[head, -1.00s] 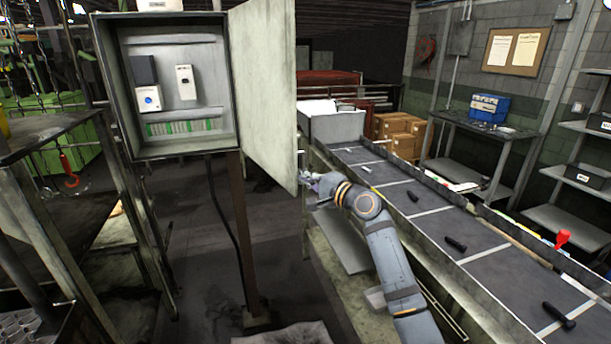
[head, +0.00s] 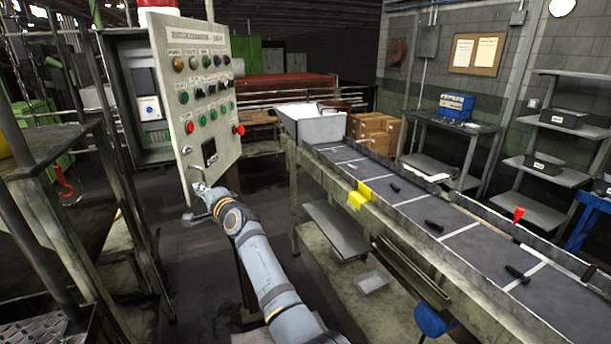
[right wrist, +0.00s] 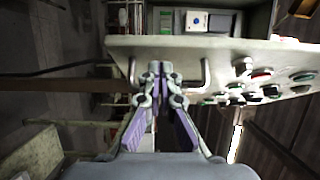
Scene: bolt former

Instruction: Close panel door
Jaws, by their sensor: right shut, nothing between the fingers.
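The panel door (head: 196,90) is a pale plate with several buttons and lamps on its outer face. It stands partly open, angled across the front of the grey electrical cabinet (head: 112,90), whose inside still shows at the left. In the right wrist view the door (right wrist: 225,48) lies across the picture, with a handle (right wrist: 207,76) beside the fingers. My right gripper (head: 199,190) is shut and empty at the door's lower left corner. In the right wrist view its fingertips (right wrist: 160,72) are at the door face; I cannot tell whether they touch. My left gripper is out of view.
A conveyor (head: 405,205) with dark bolts runs along the right, with a yellow block (head: 361,195) on its near edge. A metal rack (head: 60,150) stands close on the left. The floor between them is partly open.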

